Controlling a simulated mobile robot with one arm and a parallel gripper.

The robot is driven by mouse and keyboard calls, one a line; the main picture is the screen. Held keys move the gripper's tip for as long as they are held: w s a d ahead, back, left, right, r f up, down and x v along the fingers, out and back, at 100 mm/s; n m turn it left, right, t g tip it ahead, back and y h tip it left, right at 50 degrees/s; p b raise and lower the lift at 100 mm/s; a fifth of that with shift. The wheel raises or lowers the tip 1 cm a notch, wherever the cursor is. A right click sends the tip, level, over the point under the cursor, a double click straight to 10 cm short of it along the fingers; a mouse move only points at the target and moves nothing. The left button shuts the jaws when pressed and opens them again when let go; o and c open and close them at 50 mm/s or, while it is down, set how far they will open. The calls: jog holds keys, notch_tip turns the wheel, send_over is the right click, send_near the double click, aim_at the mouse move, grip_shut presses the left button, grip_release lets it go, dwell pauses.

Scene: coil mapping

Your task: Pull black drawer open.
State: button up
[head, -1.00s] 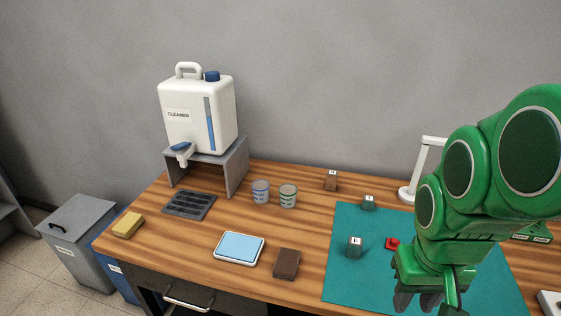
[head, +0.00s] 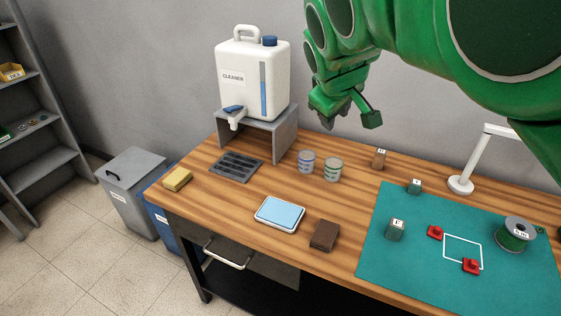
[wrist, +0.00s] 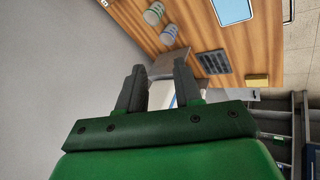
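The black drawer (head: 270,264) is under the front of the wooden table at its left end, and its front looks flush with the table. A silver bar handle (head: 229,258) sticks out from it. My gripper (head: 346,118) hangs in the air above the back of the table, far from the drawer, up and to its right. In the wrist view the two dark fingers (wrist: 160,88) are apart with nothing held between them.
On the table (head: 215,208) are a cleaner jug (head: 246,80) on a grey stand, two cups, a blue-topped tray (head: 280,212), a brown block (head: 324,236) and a teal mat (head: 400,270). Grey (head: 140,205) and blue bins stand left of the drawer. The floor before it is clear.

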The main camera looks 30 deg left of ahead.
jog(key=a+f+n+h, duration=0.2)
jog(key=a+f+n, duration=0.5)
jog(key=a+f, duration=0.2)
jog(key=n+t, duration=0.4)
jog(key=n, duration=1.2)
send_over(223, 258)
jog(key=w+a, duration=0.3)
jog(key=a, duration=0.1)
notch_tip(223, 258, down, 19)
jog(key=s+d+f+n+t, duration=0.25)
jog(key=s+f+n, duration=0.25)
jog(key=f+n, duration=0.5)
jog(key=s+d+f+n+t, duration=0.1)
jog(key=s+f+n+t, duration=0.2)
jog(key=s+f+n, duration=0.65)
jog(key=shift+m+g+y, duration=0.25)
jog(key=shift+m+y, duration=0.15)
jog(key=shift+m, duration=0.45)
jog(key=shift+d+f+x, duration=0.1)
jog(key=shift+f+x, duration=0.1)
jog(key=shift+x, duration=1.8)
jog(key=shift+d+f+x, duration=0.1)
jog(key=shift+f+x, duration=0.05)
jog(key=shift+x, duration=1.9)
jog(key=shift+d+f+x, duration=0.1)
jog(key=shift+f+x, duration=0.1)
jog(key=shift+x, duration=1.8)
jog(key=shift+s, duration=0.1)
grip_shut()
